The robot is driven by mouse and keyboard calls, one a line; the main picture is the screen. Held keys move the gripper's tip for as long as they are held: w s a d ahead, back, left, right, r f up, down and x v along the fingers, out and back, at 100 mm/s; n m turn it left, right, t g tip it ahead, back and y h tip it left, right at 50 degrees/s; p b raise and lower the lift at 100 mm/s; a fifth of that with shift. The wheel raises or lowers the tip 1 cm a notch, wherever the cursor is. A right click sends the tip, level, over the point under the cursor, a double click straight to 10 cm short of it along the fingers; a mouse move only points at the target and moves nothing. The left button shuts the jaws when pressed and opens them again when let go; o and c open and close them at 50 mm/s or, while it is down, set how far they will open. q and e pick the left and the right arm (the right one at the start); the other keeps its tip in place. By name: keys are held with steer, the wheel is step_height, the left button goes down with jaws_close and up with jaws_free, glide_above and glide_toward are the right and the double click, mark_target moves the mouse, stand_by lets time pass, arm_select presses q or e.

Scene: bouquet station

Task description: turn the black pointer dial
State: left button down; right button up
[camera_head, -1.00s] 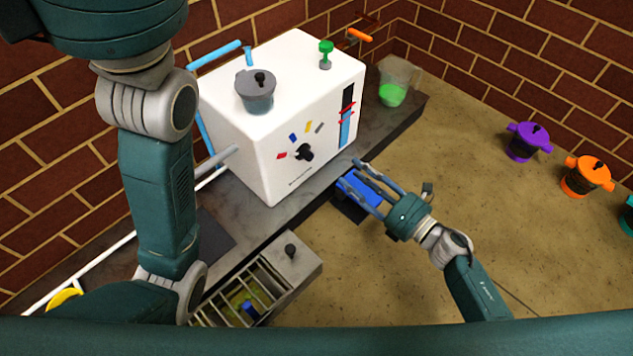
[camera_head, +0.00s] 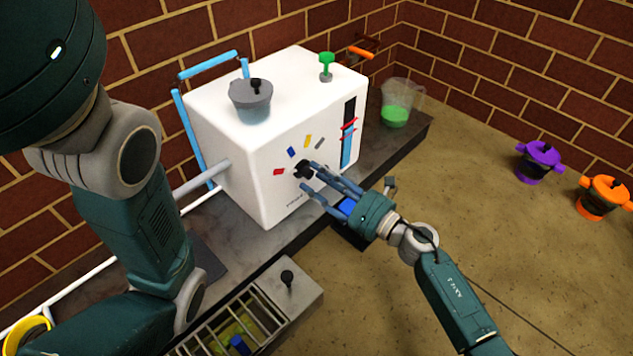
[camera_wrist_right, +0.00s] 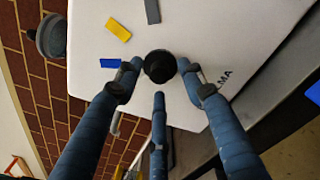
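The black pointer dial (camera_head: 303,169) is on the front face of the white machine (camera_head: 262,190), among red, blue, yellow and grey marks. In the right wrist view the dial (camera_wrist_right: 160,66) is a dark round knob between two fingertips, with the third finger below it. My right gripper (camera_head: 312,176) is at the machine's front with its three fingers spread. The gripper also shows in the wrist view (camera_wrist_right: 160,78). The fingers look close to the dial; whether they touch it is unclear. The dial's pointer is not clear. My left arm is at the left; its gripper is not in view.
A beaker of green liquid (camera_head: 396,112) is on the counter at right. Purple (camera_head: 538,162) and orange (camera_head: 603,196) pots are farther right.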

steer(key=shift+w+a, duration=0.25)
steer(key=shift+a, duration=0.05)
jaws_close()
